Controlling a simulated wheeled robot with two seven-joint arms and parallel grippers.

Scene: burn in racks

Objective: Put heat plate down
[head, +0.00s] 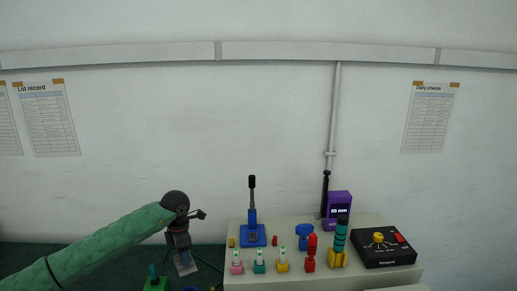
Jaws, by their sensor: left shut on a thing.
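My left gripper (182,251) points down at the lower left of the head view, over the dark green surface. It is shut on a small grey, flat piece, which looks like the heat plate (187,265). The plate hangs tilted below the fingers. Whether its lower edge touches anything cannot be told. My right gripper is not in view.
A pale bench (400,277) to the right holds a blue lever press (253,234), a purple block (338,206), a black control box (384,246) and several small coloured pieces.

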